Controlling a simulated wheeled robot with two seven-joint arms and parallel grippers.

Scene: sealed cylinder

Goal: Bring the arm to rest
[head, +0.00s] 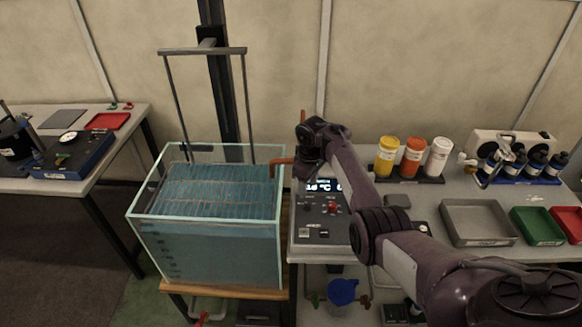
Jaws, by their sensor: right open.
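My right arm (345,165) comes in from the lower right and reaches up and left over the front of the right bench. Its dark wrist and right gripper (307,172) are above the control box (318,232), just right of the glass tank (205,228). The gripper is open, and I see nothing held in it. Its fingertips are small and partly hidden by the wrist. The tank holds blue water, and a grey frame (203,51) stands up from it. My left gripper is out of view.
An orange pipe (282,161) sits at the tank's right rim, close to the gripper. Yellow (387,155), orange (412,156) and white (438,157) bottles stand behind the arm. Grey (478,222) and green (537,226) trays lie to the right. A left bench (95,150) holds instruments.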

